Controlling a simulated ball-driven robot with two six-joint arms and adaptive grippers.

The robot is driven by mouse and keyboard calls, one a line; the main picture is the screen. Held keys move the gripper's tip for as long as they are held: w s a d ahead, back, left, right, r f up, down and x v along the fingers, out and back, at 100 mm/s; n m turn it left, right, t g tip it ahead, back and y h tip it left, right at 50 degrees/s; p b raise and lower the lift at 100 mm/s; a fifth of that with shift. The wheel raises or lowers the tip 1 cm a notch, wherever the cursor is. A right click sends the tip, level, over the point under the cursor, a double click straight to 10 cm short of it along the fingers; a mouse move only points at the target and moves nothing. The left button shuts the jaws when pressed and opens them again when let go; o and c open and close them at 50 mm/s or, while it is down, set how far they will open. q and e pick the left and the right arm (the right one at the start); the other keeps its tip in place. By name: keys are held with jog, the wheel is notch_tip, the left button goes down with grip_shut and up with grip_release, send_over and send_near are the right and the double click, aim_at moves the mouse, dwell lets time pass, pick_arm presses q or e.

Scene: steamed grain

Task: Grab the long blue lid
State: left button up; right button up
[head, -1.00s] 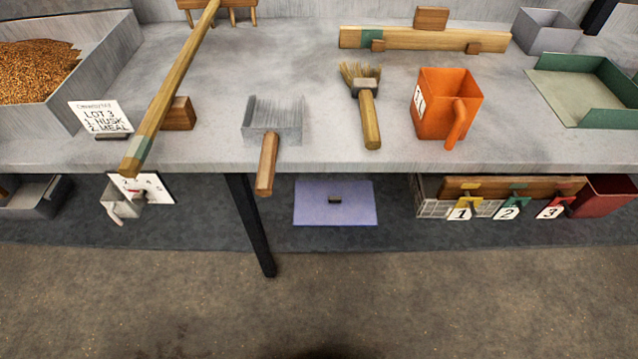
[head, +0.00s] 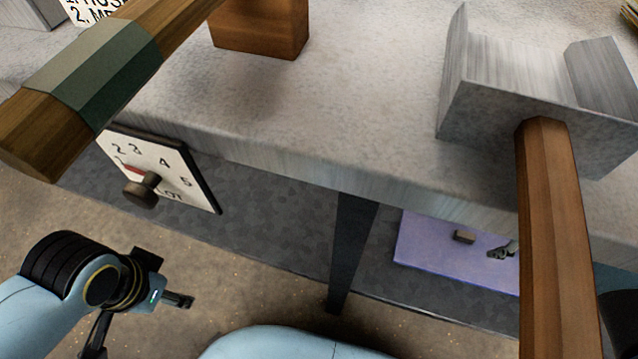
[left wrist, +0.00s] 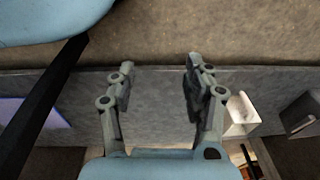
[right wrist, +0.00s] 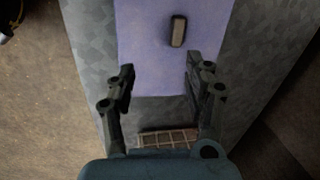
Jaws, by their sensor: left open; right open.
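The long blue lid (head: 425,252) is a flat violet-blue panel with a small brown block handle (head: 464,237). It lies below the tabletop in the head view, partly hidden by the table edge and a wooden handle. In the right wrist view the lid (right wrist: 150,45) and its handle (right wrist: 177,30) lie ahead of my open, empty right gripper (right wrist: 160,70), apart from the fingertips. A fingertip of the right gripper (head: 504,251) shows over the lid in the head view. My left gripper (left wrist: 160,72) is open and empty, low at the left, away from the lid.
The grey tabletop (head: 330,110) overhangs the lid. A dark table leg (head: 350,245) stands left of it. A metal scoop (head: 540,110) with a wooden handle and a wooden pole (head: 80,75) jut over the front edge. A numbered dial (head: 165,165) hangs below.

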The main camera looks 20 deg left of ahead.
jog(key=w+m+b, duration=0.2)
jog(key=w, duration=0.1)
pick_arm(q)
jog(key=w+d+r+t+b, duration=0.2)
jog(key=w+r+b, duration=0.15)
jog(key=r, duration=0.25)
pick_arm(e)
send_over(467, 235)
jog(key=f, duration=0.5)
jog(key=shift+s+d+f, duration=0.1)
jog(key=shift+s+f, duration=0.25)
jog(key=shift+s, duration=0.05)
notch_tip(467, 235, down, 2)
jog(key=shift+b, duration=0.95)
notch_tip(467, 235, down, 2)
jog(key=shift+w+f+b, duration=0.1)
jog(key=shift+w+b, duration=0.05)
jog(key=shift+b, duration=0.8)
jog(key=shift+w+f+b, duration=0.15)
jog(key=shift+f+b, duration=0.15)
pick_arm(q)
jog(key=w+f+t, duration=0.2)
jog(key=f, duration=0.1)
jog(key=w+d+f+t, duration=0.1)
jog(key=f+t, duration=0.1)
jog(key=shift+h, duration=0.4)
jog(key=shift+s, duration=0.1)
pick_arm(e)
grip_shut()
